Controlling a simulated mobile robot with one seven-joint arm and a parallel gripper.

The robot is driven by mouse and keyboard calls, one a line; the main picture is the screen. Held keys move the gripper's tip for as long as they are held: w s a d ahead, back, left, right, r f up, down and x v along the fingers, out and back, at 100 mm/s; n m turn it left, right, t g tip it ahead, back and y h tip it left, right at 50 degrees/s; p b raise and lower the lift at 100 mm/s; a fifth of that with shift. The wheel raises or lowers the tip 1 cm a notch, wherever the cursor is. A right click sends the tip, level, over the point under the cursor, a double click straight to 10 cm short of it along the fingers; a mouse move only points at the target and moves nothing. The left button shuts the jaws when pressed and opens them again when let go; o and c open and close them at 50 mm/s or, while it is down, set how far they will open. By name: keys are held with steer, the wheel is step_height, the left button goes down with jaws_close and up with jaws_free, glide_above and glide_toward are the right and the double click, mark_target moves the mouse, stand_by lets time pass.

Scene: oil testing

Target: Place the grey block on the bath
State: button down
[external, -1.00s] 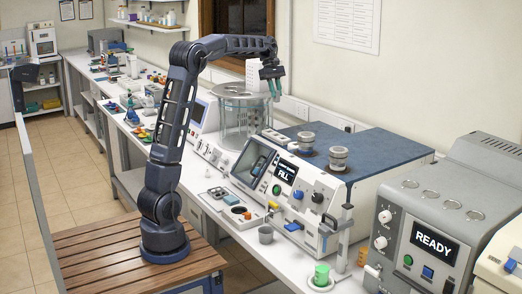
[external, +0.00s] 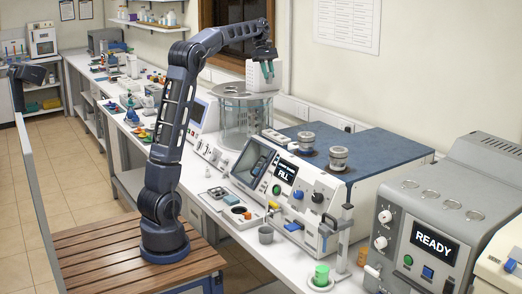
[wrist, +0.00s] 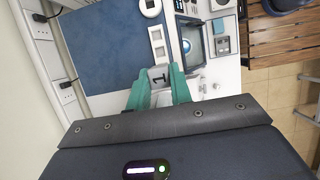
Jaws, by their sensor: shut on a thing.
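My gripper (external: 267,70) is high over the back right of the bath, pointing down. Its teal fingers (wrist: 158,88) are shut on a small grey block (wrist: 160,75) marked with a dark "1". In the external view the block is too small or hidden to make out. The bath (external: 236,122) is a clear cylinder with a round grey lid (external: 232,91) on the bench. A pale box (external: 256,87) stands at its back, behind my fingers. I cannot tell the exact gap between gripper and lid. The bath is not clearly seen in the wrist view.
A tester with a blue top (external: 375,150) and a screen reading "FILL" stands right of the bath, with two metal cups (external: 338,158) on it. A grey "READY" machine (external: 420,225) is farther right. Wall sockets (wrist: 62,88) run close along the wall.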

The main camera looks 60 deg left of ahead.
steer(key=s+a, duration=2.9)
step_height(320, 180, down, 47)
steer(key=shift+r, duration=0.1)
steer(key=shift+f, duration=0.2)
steer(key=c, duration=1.3)
jaws_free()
steer(key=shift+o, duration=0.2)
steer(key=v, duration=1.2)
steer(key=shift+w+r, duration=0.1)
steer(key=shift+r, duration=0.1)
